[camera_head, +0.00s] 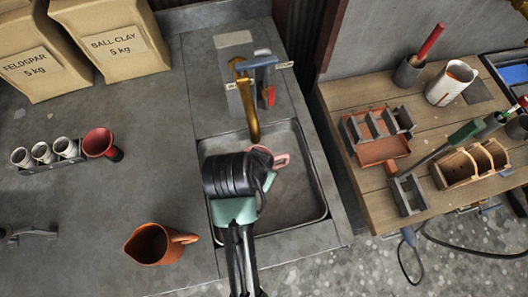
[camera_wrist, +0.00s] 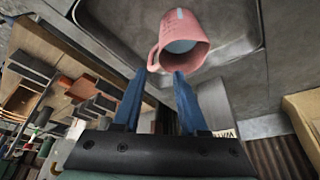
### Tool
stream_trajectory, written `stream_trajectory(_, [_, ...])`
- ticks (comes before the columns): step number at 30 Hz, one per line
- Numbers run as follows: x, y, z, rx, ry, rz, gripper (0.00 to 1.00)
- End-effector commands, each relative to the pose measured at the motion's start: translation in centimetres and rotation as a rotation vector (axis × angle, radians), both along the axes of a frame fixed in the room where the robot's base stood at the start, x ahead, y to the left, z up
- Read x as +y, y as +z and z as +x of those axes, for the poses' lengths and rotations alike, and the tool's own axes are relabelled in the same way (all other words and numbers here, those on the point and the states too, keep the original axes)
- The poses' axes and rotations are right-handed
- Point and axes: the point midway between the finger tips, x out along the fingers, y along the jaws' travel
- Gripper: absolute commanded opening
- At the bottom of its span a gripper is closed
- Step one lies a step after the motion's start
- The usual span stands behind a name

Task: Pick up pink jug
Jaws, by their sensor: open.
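The pink jug (camera_head: 263,149) is in the metal sink (camera_head: 300,206), below the brass tap. In the head view my arm and gripper body hide most of it, and part of its rim and handle show. In the wrist view the pink jug (camera_wrist: 185,24) is just beyond my fingertips, its open mouth turned toward the camera and its handle on the left. My gripper (camera_wrist: 158,73) is open, with its two blue fingers apart and nothing held between them. The handle lies close to the gap between the fingertips; I cannot tell whether they touch it.
The brass tap (camera_head: 248,105) stands close behind the jug. An orange jug (camera_head: 152,244) stands on the counter at the left. A wooden table (camera_head: 352,99) with trays and tools is at the right.

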Motion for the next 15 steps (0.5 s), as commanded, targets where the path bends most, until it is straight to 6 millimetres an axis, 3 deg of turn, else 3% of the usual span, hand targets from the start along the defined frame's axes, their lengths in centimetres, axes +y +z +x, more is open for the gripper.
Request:
stream_trajectory(6, [-0.7, -3.8, 1.4, 0.002, -0.001, 0.0, 0.42])
stream_trajectory(15, [-1.0, -5.8, 2.3, -0.002, -0.001, 0.001, 0.42])
